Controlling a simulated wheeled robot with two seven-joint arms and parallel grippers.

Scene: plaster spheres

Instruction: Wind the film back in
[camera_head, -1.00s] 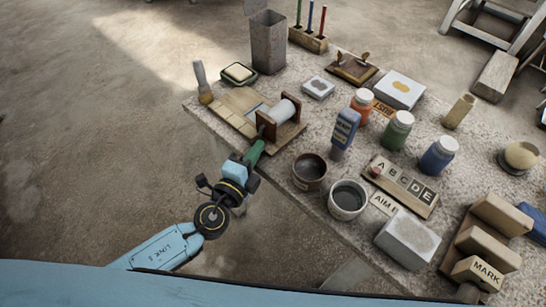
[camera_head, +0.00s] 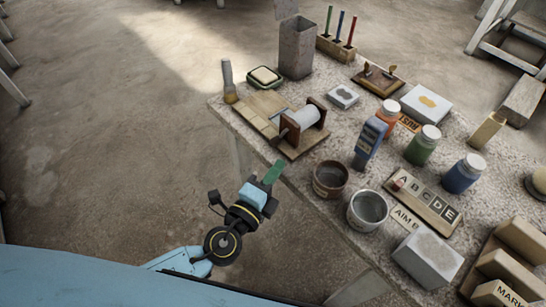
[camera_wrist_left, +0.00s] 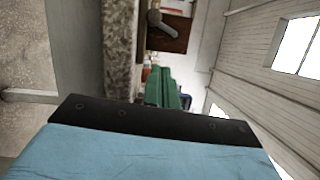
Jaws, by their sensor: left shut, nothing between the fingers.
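The film winder, a pale roll (camera_head: 304,119) between dark wooden end plates, stands on a wooden board (camera_head: 262,106) at the table's near left edge. A pale strip shows beside the roll on the board; how far film is out I cannot tell. The crank (camera_head: 284,133) is on the winder's near side. It also shows in the left wrist view as a grey handle (camera_wrist_left: 160,23) on a brown wooden plate. My left gripper (camera_head: 274,171), with green fingers, is shut and empty, off the table edge and apart from the crank. My right gripper is not in view.
Floor is clear to the left.

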